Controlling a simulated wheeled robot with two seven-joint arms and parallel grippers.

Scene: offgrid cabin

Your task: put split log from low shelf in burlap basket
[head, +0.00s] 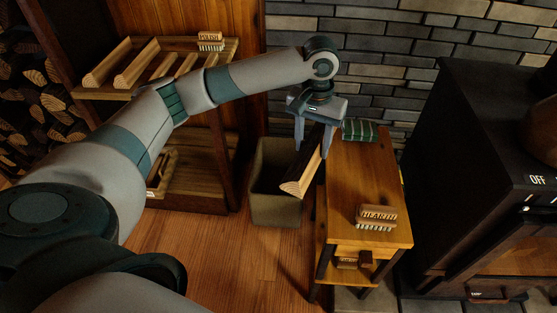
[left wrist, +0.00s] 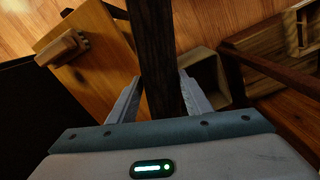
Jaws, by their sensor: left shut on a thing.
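My left gripper (head: 314,146) is shut on a split log (head: 302,175), dark on one side and pale wood at the cut end. It holds the log tilted, over the right rim of the burlap basket (head: 276,212) and beside the side table. In the left wrist view the log (left wrist: 156,45) runs up between the two fingers, and the basket (left wrist: 212,68) opens below it to the right. The basket stands on the floor; its inside is partly hidden by the log. My right gripper is not in view.
A side table (head: 362,170) stands right of the basket, with a HEARTH brush (head: 376,217) and a green striped cloth (head: 360,130) on it. A shelf unit (head: 228,150) at left holds wooden pieces and a POLISH brush (head: 210,41). A dark stove (head: 470,130) stands far right.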

